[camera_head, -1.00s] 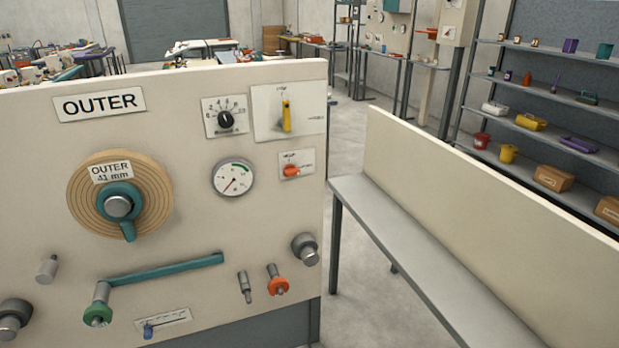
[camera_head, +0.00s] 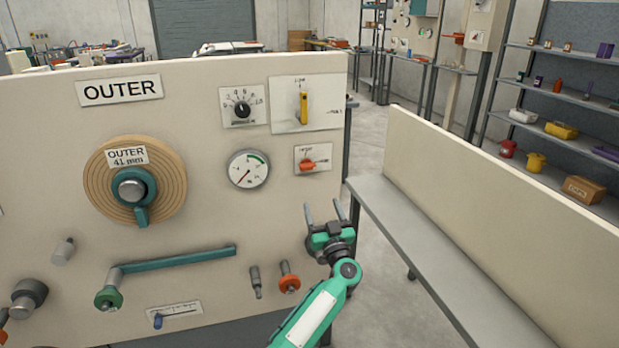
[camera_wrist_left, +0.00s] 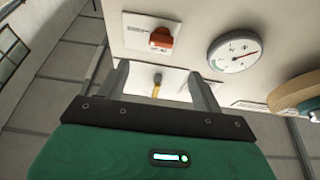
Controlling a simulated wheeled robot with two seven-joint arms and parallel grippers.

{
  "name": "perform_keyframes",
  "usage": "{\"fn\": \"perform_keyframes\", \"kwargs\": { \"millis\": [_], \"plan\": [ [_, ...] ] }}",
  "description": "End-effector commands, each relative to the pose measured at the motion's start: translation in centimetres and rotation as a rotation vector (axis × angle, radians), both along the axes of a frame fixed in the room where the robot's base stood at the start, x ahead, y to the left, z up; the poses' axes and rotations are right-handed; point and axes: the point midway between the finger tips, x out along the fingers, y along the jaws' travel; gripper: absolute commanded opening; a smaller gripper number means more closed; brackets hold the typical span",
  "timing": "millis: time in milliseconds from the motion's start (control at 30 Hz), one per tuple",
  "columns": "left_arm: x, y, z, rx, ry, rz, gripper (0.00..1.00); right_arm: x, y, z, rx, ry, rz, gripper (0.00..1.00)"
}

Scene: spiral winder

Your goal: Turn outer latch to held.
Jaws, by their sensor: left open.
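The panel marked OUTER carries a yellow lever (camera_head: 303,107), upright on a white plate at its top right, and an orange knob (camera_head: 307,164) on a small plate below it. The plate lettering is too small to read, so I cannot tell which is the outer latch. My left gripper (camera_head: 325,208) is open and empty, below the orange knob near the panel's right edge, fingers pointing up. In the left wrist view the orange knob (camera_wrist_left: 161,38) and the yellow lever (camera_wrist_left: 156,89) show beyond the open fingers, apart from them. My right gripper is out of view.
A round gauge (camera_head: 248,169) and a black dial (camera_head: 241,109) sit left of these controls. A wooden spool (camera_head: 101,184), a teal crank (camera_head: 185,258) and several knobs project from the panel. A grey bench (camera_head: 430,255) stands to the right, with a floor gap between.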

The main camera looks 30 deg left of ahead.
Motion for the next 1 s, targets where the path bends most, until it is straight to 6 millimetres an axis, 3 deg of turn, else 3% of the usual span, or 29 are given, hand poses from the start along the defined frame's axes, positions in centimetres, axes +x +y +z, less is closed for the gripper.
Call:
{"fn": "perform_keyframes", "kwargs": {
  "millis": [367, 600, 767, 1000],
  "plan": [
    [3.5, 4.5, 3.0, 0.000, -0.004, 0.012, 0.67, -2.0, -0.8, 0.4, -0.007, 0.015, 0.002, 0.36],
    [6.4, 7.8, 4.7, 0.000, -0.002, 0.011, 0.67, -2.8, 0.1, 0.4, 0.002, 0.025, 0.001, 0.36],
    [7.6, 9.1, 5.3, -0.002, -0.001, 0.010, 0.67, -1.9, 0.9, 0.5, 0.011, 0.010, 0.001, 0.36],
    [8.2, 9.8, 5.5, -0.004, -0.001, 0.008, 0.67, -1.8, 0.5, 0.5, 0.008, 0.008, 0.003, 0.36]
  ]
}}
